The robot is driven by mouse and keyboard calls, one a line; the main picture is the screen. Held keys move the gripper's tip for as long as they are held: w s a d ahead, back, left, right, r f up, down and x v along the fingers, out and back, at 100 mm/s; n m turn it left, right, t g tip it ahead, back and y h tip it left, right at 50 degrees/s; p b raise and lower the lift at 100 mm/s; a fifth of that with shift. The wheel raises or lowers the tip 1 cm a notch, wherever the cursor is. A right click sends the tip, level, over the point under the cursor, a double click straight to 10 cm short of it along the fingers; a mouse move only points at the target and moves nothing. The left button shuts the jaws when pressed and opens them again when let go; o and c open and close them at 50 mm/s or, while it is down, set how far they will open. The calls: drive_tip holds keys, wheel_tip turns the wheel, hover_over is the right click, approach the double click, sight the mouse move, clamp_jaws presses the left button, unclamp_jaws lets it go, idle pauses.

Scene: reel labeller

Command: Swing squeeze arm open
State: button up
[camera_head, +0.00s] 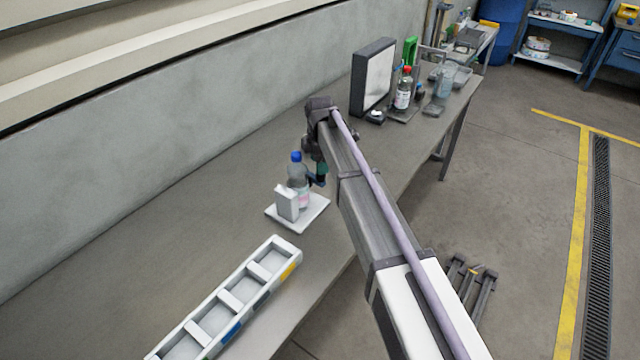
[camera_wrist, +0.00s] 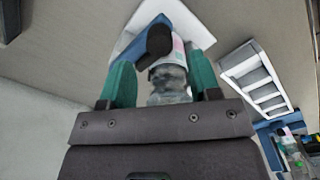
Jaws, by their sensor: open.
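A blue part (camera_wrist: 132,40) with a dark rounded end (camera_wrist: 158,42), apparently the squeeze arm, lies in front of the bottle's label in the wrist view. My gripper (camera_wrist: 162,72) is open, with green fingers on either side of the bottle (camera_wrist: 168,88) as seen from the wrist. In the head view my gripper (camera_head: 319,176) is just right of the bottle; contact cannot be told.
A white tray with several compartments (camera_head: 188,331) lies nearer on the bench; it also shows in the wrist view (camera_wrist: 235,60). A dark-framed panel (camera_head: 372,77), a red-capped bottle (camera_head: 403,90) and other items stand farther along. The wall (camera_head: 150,130) borders the bench's left side.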

wheel_tip(320, 180, down, 5)
drive_tip(key=b, duration=0.2)
drive_tip(key=shift+r+b, duration=0.15)
drive_tip(key=shift+b, duration=0.25)
drive_tip(key=shift+r, duration=0.1)
drive_tip(key=shift+r, duration=0.1)
drive_tip(key=shift+c, duration=0.3)
clamp_jaws()
